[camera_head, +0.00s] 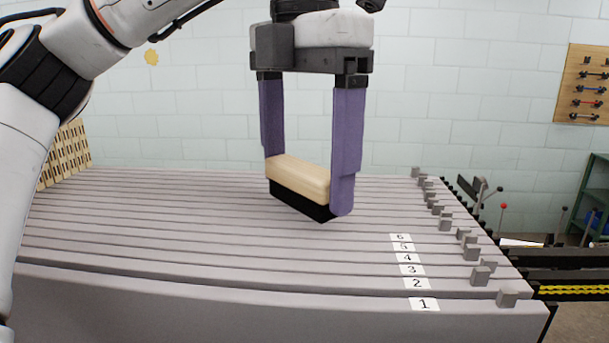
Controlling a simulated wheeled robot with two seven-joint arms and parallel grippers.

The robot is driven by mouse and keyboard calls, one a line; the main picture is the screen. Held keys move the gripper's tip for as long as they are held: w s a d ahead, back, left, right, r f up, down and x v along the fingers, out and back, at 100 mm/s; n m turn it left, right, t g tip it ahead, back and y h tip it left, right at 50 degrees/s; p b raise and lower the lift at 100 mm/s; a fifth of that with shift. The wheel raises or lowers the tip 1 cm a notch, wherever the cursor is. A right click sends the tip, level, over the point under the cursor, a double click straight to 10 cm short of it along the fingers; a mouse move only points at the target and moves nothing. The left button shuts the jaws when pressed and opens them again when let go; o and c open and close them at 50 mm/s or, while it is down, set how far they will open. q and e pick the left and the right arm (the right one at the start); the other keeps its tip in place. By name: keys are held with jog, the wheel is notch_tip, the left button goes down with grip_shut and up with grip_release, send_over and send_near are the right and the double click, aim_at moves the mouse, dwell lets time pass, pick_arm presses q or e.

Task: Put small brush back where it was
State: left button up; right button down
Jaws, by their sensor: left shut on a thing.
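The small brush (299,182) has a pale wooden back and a black bristle side facing down. My right gripper is not in view.
The slats carry number labels (424,304) and small grey blocks (507,298) at their right ends. A perforated wooden panel (66,155) stands at the left. A tool board (583,84) hangs on the right wall, above green shelving (596,195).

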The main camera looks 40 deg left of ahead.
aim_at(304, 165)
pick_arm(q)
jog(key=shift+f, duration=0.65)
jog(key=shift+f, duration=0.2)
jog(key=o, duration=1)
jog(key=shift+r, duration=0.1)
notch_tip(304, 165, up, 11)
jog(key=shift+r, duration=0.65)
